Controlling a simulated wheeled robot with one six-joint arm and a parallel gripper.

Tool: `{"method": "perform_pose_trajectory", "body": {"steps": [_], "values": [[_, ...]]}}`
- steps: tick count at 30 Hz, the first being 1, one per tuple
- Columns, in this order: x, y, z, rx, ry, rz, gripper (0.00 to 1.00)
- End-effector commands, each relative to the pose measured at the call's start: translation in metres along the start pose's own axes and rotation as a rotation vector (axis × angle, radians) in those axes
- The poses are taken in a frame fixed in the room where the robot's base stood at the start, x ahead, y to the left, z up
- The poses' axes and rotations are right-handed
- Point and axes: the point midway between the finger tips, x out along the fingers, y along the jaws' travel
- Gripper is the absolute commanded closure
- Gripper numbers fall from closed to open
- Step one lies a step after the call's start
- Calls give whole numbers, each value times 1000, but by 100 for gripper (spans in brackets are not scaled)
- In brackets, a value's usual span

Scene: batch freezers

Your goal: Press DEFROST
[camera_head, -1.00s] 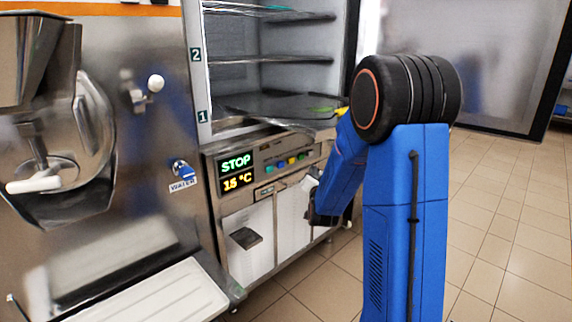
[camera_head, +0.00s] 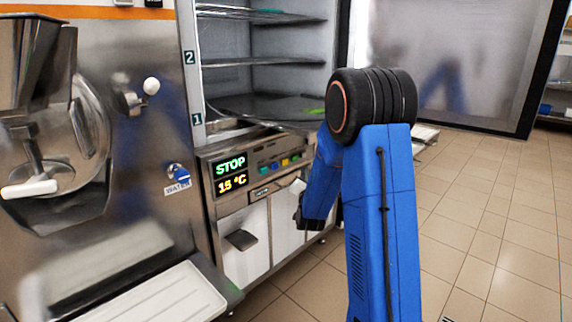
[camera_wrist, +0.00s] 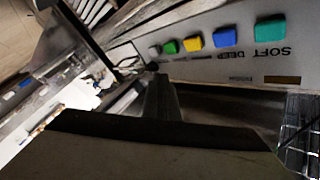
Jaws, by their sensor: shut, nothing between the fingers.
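The freezer's control panel (camera_head: 258,160) carries a row of coloured buttons beside a display (camera_head: 231,174) reading STOP and 15 °C. The wrist view shows the panel upside down: a teal button (camera_wrist: 270,28) by the label SOFT, a blue one (camera_wrist: 225,37) by a label like DEEP, then yellow (camera_wrist: 193,44), green (camera_wrist: 170,47) and grey (camera_wrist: 154,51) buttons. I cannot read a DEFROST label. My gripper (camera_wrist: 162,98) is shut and empty, below the yellow and green buttons in the wrist view and apart from them. In the head view my arm largely hides it.
Open freezer shelves (camera_head: 265,104) stand above the panel and cabinet doors (camera_head: 245,245) below it. A steel machine (camera_head: 85,130) with a white tray (camera_head: 160,300) stands at left. Tiled floor (camera_head: 480,220) is free at right.

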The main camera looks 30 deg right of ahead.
Motion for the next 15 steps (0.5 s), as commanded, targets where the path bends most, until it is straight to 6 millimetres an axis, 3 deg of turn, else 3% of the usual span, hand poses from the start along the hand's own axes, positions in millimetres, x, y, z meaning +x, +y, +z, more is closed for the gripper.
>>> {"method": "perform_pose_trajectory", "body": {"steps": [15], "values": [[41,-30,30,0,-1,-1,100]]}}
